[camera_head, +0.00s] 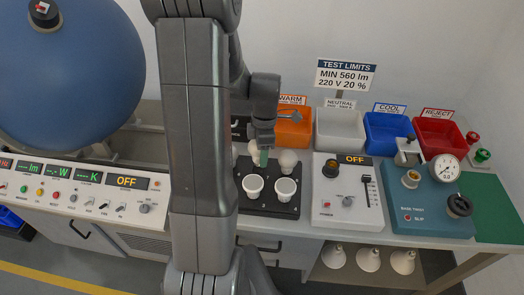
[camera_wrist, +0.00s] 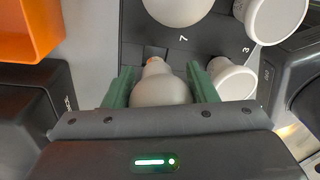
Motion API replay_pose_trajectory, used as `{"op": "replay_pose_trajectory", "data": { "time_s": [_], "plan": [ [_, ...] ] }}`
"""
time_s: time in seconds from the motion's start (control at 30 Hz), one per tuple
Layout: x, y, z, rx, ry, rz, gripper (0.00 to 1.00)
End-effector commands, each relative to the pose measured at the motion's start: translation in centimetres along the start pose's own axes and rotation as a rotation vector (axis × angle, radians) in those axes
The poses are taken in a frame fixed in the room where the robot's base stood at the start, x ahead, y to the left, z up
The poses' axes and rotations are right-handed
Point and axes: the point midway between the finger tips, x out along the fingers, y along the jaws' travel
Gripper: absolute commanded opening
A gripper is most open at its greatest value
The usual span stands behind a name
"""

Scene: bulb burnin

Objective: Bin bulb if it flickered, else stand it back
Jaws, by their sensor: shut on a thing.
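My gripper (camera_head: 263,154) is low over the back of the black bulb rack (camera_head: 246,205). In the wrist view, its green fingers (camera_wrist: 163,82) are shut on a whitish bulb (camera_wrist: 160,90), one finger on each side. The bulb's narrow end points away from the gripper, toward the rack face. I cannot tell whether it is seated in a rack socket. Other white bulbs stand in the rack, including one at front left (camera_head: 253,185) and one at front right (camera_head: 285,188). The red bin labelled REJECT (camera_head: 438,133) is at the back right. No bulb is visibly lit.
Orange WARM (camera_head: 292,130), white NEUTRAL (camera_head: 340,130) and blue COOL (camera_head: 387,130) bins line the back. A white dimmer box (camera_head: 335,215) and teal base-twist box (camera_head: 432,205) stand right of the rack. A large blue sphere (camera_head: 65,70) and control panel reading OFF (camera_head: 127,182) are left.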

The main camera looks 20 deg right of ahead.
Motion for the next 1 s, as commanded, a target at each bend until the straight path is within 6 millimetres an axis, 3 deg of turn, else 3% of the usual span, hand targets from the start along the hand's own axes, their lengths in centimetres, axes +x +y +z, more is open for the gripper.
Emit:
{"op": "replay_pose_trajectory", "data": {
  "time_s": [1.0],
  "plan": [
    [3.2, 0.3, 0.2, 0.000, 0.000, 0.000, 0.29]
  ]
}}
